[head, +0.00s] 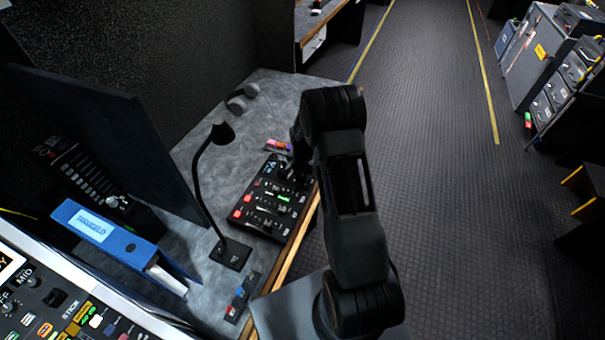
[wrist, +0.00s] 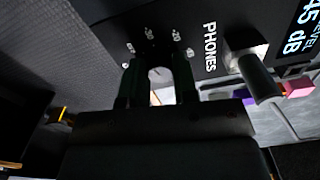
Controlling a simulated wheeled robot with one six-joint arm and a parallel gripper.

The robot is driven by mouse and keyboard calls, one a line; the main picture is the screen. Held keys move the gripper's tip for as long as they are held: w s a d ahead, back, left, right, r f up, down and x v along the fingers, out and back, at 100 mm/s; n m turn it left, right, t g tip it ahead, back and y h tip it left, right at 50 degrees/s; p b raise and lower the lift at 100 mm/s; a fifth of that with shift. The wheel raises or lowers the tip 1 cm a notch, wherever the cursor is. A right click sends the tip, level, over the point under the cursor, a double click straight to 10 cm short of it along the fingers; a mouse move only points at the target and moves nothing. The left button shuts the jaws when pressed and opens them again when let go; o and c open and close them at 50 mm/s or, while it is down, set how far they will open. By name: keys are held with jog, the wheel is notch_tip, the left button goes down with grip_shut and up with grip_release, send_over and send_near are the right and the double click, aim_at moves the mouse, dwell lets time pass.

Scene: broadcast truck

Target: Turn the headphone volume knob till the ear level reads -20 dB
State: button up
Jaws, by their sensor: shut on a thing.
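In the wrist view my gripper (wrist: 160,78) has its two dark fingers closed on the headphone volume knob (wrist: 160,74), beside the PHONES label (wrist: 210,47). The knob is mostly hidden between the fingers; pale marks surround it on the black panel (wrist: 110,30). The level display (wrist: 303,30) at the upper right is cut off; its visible part reads 45 dB, and any sign before it is out of view. In the head view my gripper is mostly hidden behind my arm, at the far end of the black control box (head: 262,220), where the knob cannot be made out.
A dark cylindrical part (wrist: 260,78) sticks out beside the display. On the grey desk (head: 190,160) are a gooseneck microphone (head: 232,252), a blue binder (head: 110,235) and headphones (head: 243,98). A monitor (head: 120,130) stands left. The floor to the right is open.

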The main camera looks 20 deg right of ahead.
jog(key=o, duration=0.9)
jog(key=shift+r, duration=0.1)
notch_tip(320, 180, up, 14)
jog(key=shift+f, duration=0.15)
dwell(0.6)
